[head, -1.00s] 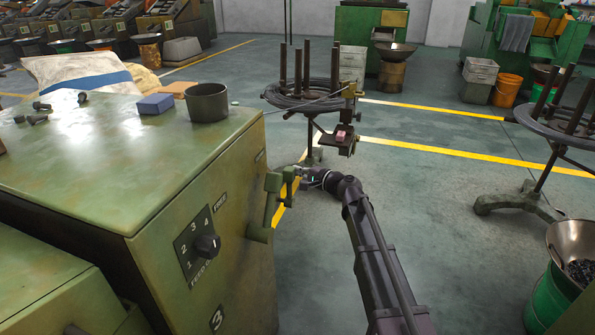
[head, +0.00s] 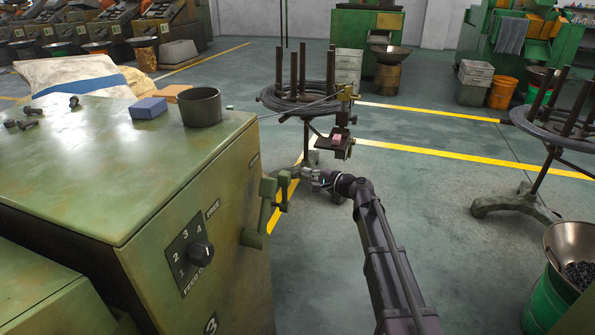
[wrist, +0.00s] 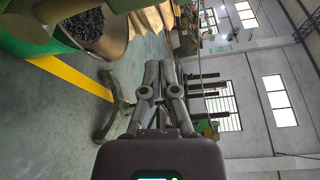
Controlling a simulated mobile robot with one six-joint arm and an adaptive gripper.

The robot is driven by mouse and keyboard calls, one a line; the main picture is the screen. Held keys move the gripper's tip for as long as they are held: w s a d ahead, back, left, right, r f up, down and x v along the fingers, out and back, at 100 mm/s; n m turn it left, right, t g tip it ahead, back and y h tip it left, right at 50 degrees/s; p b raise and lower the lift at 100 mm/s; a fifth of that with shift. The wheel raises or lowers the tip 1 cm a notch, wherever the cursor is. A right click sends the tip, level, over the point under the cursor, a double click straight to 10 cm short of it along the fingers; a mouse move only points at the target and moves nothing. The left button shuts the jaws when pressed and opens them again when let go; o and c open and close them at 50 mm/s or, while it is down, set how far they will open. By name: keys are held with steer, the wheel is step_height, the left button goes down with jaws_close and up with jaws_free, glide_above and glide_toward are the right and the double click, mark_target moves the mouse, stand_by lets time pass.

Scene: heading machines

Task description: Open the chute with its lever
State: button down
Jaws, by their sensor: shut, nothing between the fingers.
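A green lever (head: 265,205) stands on the right side of the green machine (head: 180,225), just right of the numbered dial. A short green upright piece (head: 284,188) stands at its right, joined near the top. My gripper (head: 306,174) is just right of this piece, with a small gap in the picture; depth is hard to judge. In the wrist view my gripper (wrist: 167,65) is shut, its fingertips together with nothing between them. The lever is not seen in the wrist view. I cannot make out which part is the chute.
A dial (head: 200,253) sits on the machine's front; a dark cup (head: 200,107), a blue block (head: 148,108) and bolts lie on top. A wire coil stand (head: 300,100) is behind my gripper. A funnel on a green drum (head: 550,300) stands right. Floor between is clear.

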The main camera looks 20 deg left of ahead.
steer(key=shift+f+v, duration=0.2)
steer(key=shift+v, duration=2.6)
steer(key=s+d+f+n+g+h, duration=0.1)
steer(key=s+d+f+n+h, duration=0.2)
steer(key=d, duration=0.4)
steer(key=s+d+f+h, duration=0.35)
steer(key=d+f, duration=0.25)
steer(key=d, duration=0.2)
steer(key=s+d+f+n+g+h, duration=0.1)
steer(key=s+d+f+n+h, duration=0.1)
steer(key=s+d+f, duration=0.35)
steer(key=s+d+f+g+h, duration=0.1)
steer(key=s+d+h, duration=0.35)
steer(key=d, duration=0.65)
steer(key=s+d+f+g+h, duration=0.1)
steer(key=s+d+h, duration=0.35)
steer(key=d, duration=0.65)
step_height(320, 180, up, 37)
steer(key=p, duration=3.7)
steer(key=shift+s+y+p, duration=0.25)
steer(key=shift+y+p, duration=0.15)
steer(key=shift+y, duration=0.05)
steer(key=shift+a, duration=0.1)
